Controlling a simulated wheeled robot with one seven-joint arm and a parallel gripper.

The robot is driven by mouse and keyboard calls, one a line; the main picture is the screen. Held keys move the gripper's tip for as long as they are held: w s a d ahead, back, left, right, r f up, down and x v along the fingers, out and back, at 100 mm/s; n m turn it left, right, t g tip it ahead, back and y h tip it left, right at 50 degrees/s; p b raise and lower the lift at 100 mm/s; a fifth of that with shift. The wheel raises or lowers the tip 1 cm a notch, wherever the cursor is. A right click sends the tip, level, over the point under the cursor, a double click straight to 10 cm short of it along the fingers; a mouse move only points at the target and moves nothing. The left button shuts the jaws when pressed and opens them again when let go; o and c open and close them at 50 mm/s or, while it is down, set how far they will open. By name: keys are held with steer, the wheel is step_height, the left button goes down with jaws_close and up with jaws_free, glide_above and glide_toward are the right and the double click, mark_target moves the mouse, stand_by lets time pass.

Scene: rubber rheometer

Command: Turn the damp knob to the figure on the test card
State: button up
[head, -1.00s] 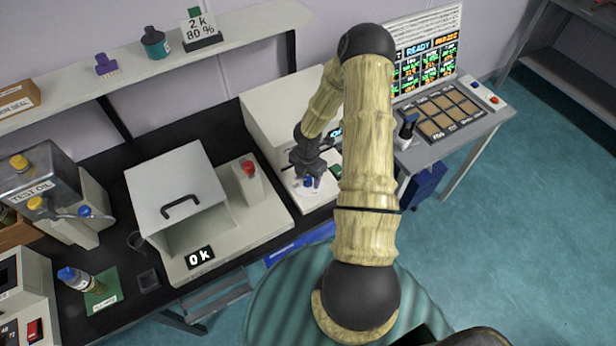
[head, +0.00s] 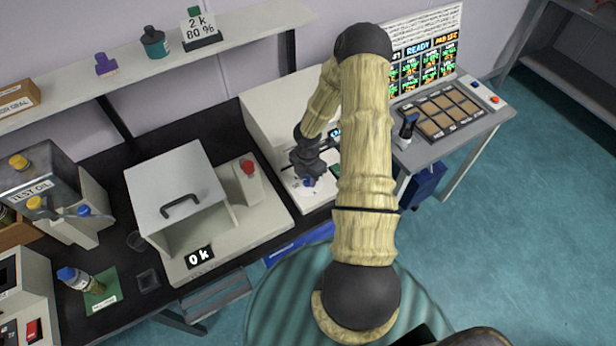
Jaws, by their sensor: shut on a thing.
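The test card (head: 199,25) stands on the wall shelf and reads "2 k" and "80 %". My gripper (head: 309,181) is down at the front of the pale machine (head: 288,112) right of the bench's middle. It is shut on a small blue knob (head: 308,183) on a white face. The knob is mostly covered by the gripper, so its pointer and scale cannot be read. A small lit blue display (head: 335,133) beside the arm is partly hidden by it, and its figure cannot be read.
My forearm crosses in front of the machine's right side. Left of it stands a box-shaped unit (head: 178,190) with a handle, a red knob (head: 248,167) and a display (head: 199,257) reading "0 k". A side table (head: 450,125) with a sample tray and screen is at right.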

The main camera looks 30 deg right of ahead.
mark_target(307, 179)
steer(key=m+b, duration=0.1)
steer(key=m, duration=0.4)
steer(key=m+b, duration=0.1)
steer(key=m, duration=0.3)
steer(key=shift+m+b, duration=0.3)
steer(key=shift+m, duration=0.1)
steer(key=m+b, duration=0.1)
steer(key=m, duration=0.4)
steer(key=shift+m+b, duration=0.65)
steer(key=shift+m, duration=1.55)
steer(key=o, duration=1)
steer(key=shift+c, duration=0.2)
steer(key=shift+r, duration=0.1)
step_height(307, 179, up, 17)
steer(key=b, duration=0.1)
steer(key=shift+r+b, duration=0.15)
steer(key=shift+b, duration=0.25)
